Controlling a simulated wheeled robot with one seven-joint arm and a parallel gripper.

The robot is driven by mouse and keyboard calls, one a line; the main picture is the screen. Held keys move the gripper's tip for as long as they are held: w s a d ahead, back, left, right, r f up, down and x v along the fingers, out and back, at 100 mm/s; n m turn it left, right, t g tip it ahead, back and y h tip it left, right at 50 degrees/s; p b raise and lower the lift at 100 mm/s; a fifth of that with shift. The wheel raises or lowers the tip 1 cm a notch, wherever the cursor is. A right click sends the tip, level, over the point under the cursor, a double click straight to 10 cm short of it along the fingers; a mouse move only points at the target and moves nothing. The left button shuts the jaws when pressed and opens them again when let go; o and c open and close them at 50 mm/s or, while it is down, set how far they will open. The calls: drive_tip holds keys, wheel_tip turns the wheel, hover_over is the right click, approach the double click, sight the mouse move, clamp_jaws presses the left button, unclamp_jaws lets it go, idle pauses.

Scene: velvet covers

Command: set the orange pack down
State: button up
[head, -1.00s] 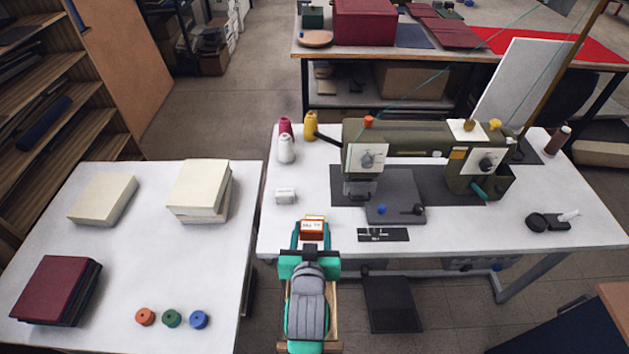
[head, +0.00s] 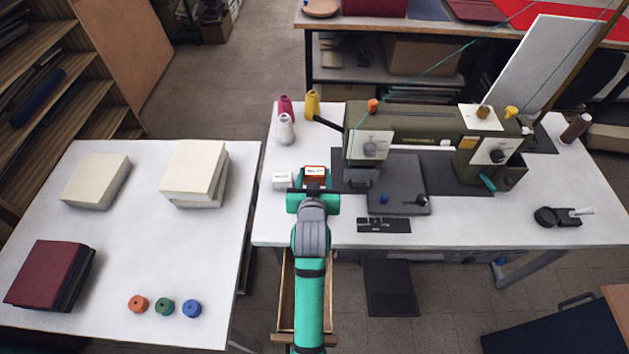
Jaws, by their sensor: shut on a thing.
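The orange pack (head: 315,182) is a small orange box with a white label on top. It is at the left part of the sewing table (head: 280,222), just left of the sewing machine's bed. My gripper (head: 314,188) is shut on it, reaching in from the front. The gripper body hides the pack's near side, and I cannot tell whether its underside touches the table. A white pack (head: 282,181) lies on the table close to the left of the orange pack.
The green sewing machine (head: 425,130) stands close on the right, with a dark plate (head: 384,225) nearer the front. Thread cones stand behind, including a white one (head: 286,130). An open drawer (head: 285,300) is below my arm. The left table holds stacked blocks (head: 195,172).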

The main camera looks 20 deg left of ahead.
sight(315, 176)
drive_tip(key=w+f, duration=0.1)
drive_tip(key=f, duration=0.1)
drive_tip(key=w+a+f, duration=0.1)
drive_tip(key=w+f, duration=0.1)
drive_tip(key=shift+w+f, duration=0.3)
drive_tip(key=shift+f, duration=1.5)
drive_tip(key=shift+f, duration=0.15)
drive_tip(key=o, duration=1)
